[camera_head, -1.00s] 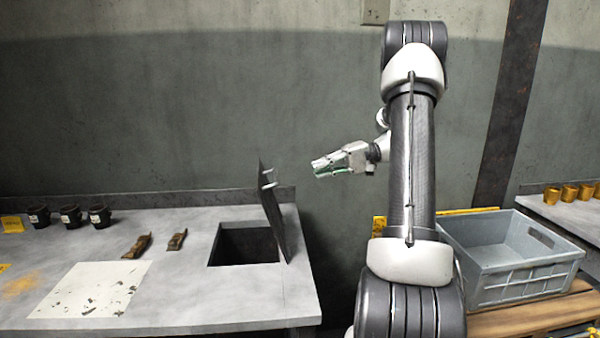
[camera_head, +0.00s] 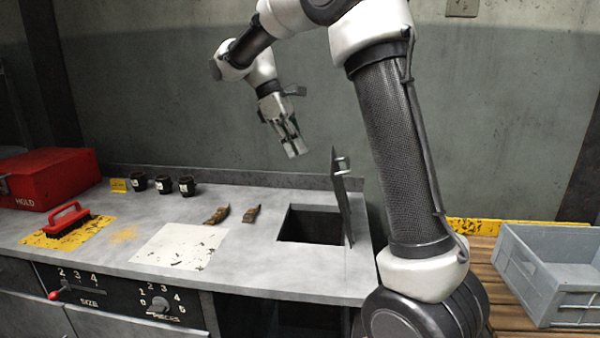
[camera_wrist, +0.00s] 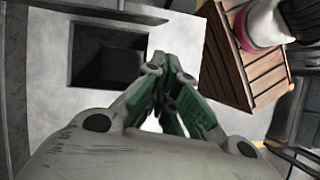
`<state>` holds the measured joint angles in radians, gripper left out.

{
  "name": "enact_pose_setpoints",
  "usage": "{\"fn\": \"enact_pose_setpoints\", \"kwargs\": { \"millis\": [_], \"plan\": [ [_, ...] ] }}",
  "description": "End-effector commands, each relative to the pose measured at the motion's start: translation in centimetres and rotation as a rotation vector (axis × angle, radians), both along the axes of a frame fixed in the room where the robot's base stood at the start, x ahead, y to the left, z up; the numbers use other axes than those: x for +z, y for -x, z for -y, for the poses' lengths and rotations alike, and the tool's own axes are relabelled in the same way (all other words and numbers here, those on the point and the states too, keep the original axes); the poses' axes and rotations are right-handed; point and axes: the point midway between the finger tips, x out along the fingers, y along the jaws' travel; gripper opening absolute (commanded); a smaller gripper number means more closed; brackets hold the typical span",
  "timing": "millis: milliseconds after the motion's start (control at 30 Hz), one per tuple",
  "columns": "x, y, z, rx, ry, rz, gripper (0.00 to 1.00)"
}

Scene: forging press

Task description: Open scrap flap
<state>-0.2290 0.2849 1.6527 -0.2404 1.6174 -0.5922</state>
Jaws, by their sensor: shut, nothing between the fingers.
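The scrap flap (camera_head: 341,195) stands nearly upright at the right side of a dark square opening (camera_head: 308,226) in the grey worktop. A small handle (camera_head: 343,163) sticks out from its upper part. The opening is uncovered and also shows in the wrist view (camera_wrist: 106,62). My gripper (camera_head: 292,152) is shut and empty, fingers pointing down, above and behind the opening and to the left of the flap, apart from it. In the wrist view its green-padded fingertips (camera_wrist: 172,62) come together beside the opening.
Two brown scrap pieces (camera_head: 234,214) and a pale speckled sheet (camera_head: 180,246) lie left of the opening. Several dark cups (camera_head: 163,184), a red brush (camera_head: 66,218) and a red box (camera_head: 48,180) are further left. A grey crate (camera_head: 545,275) stands on wooden slats at right.

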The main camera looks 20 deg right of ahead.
Motion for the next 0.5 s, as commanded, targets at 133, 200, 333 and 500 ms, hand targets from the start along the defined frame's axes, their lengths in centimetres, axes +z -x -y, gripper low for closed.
{"fn": "enact_pose_setpoints", "kwargs": {
  "millis": [133, 200, 333, 500],
  "plan": [
    [0.8, -2.0, -1.7, 0.115, 0.076, -0.014, 0.0],
    [0.7, -2.2, -1.8, 0.13, 0.087, -0.016, 0.0],
    [-0.6, -1.7, -1.1, 0.129, 0.088, -0.018, 0.0],
    [-3.5, -0.6, 0.5, 0.128, 0.086, -0.019, 0.0]
  ]
}}
